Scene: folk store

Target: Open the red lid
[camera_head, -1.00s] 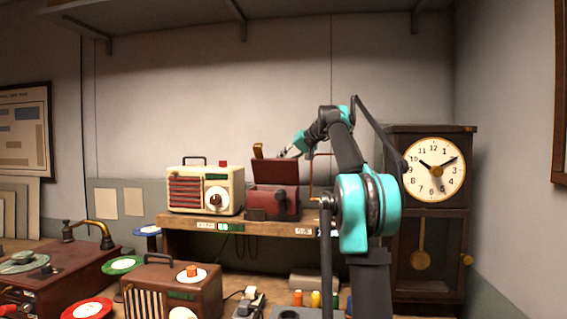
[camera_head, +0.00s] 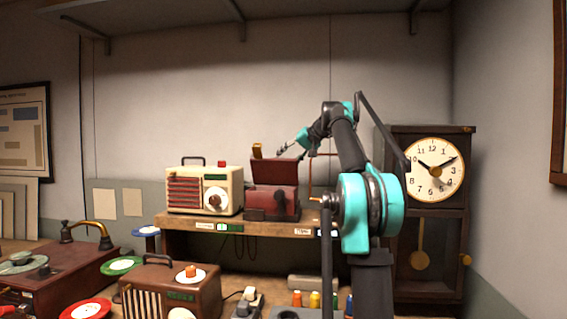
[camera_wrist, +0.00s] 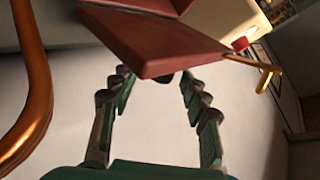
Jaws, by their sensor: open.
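The red lid (camera_head: 274,172) stands raised at the back of a dark red box (camera_head: 270,203) on the wooden shelf. The lid also shows close up in the wrist view (camera_wrist: 160,45), with a brass handle (camera_wrist: 265,76) beside it. My gripper (camera_head: 279,152) is behind the lid's top edge, near its right half. In the wrist view my gripper (camera_wrist: 155,75) has its two fingers spread, with the lid's edge just beyond the tips. Nothing is between the fingers. I cannot tell whether a finger touches the lid.
A cream radio (camera_head: 205,190) stands left of the box. A wall clock cabinet (camera_head: 433,220) is at right. A copper pipe (camera_wrist: 36,90) runs close to the gripper in the wrist view. A brown radio (camera_head: 172,288) and small bottles (camera_head: 314,299) are below the shelf.

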